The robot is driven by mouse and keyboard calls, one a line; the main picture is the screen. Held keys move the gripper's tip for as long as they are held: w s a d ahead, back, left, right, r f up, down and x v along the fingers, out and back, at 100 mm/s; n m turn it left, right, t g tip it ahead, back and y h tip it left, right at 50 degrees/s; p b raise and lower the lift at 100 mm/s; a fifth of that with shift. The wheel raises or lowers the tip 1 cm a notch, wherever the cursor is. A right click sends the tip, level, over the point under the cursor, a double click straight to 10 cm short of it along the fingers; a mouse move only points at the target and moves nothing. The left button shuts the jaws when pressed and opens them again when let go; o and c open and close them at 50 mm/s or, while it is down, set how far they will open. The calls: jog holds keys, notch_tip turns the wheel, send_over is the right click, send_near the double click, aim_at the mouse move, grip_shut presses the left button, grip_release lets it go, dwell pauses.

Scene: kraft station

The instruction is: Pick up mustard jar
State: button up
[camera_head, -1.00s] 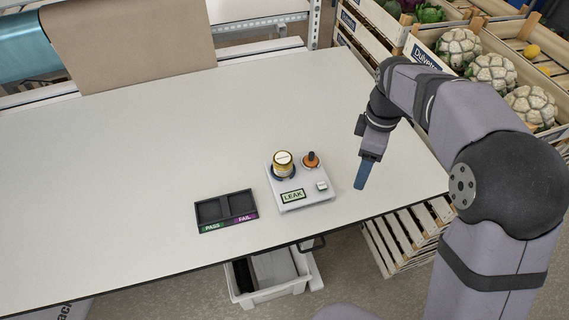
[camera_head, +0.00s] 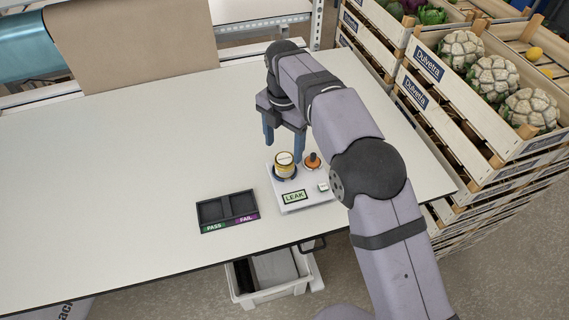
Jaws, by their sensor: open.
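The mustard jar (camera_head: 284,163), a small jar with a yellow band and a pale lid, stands upright in a dark round seat on the white leak tester (camera_head: 307,205). The tester's label reads LEAK. My gripper (camera_head: 283,151) is open, pointing down, with its two blue fingers apart. In the picture it is just above and behind the jar. I cannot tell whether the fingers touch anything; no object shows between them except table.
An orange knob with a dark top (camera_head: 312,160) stands on the tester right of the jar. A dark PASS/FAIL tray (camera_head: 227,226) lies left of the tester. Wooden crates of cauliflowers (camera_head: 492,75) stand at the right. The table's left side is clear.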

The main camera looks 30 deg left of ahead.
aim_at(284, 159)
jog(key=shift+s+d+f+p, duration=0.1)
jog(key=shift+f+p, duration=0.75)
jog(key=shift+f, duration=0.75)
jog(key=shift+d+f+p, duration=0.1)
jog(key=shift+f+p, duration=0.7)
jog(key=shift+f, duration=0.75)
jog(key=shift+c, duration=0.4)
jog(key=c, duration=1.2)
jog(key=shift+a+r, duration=0.1)
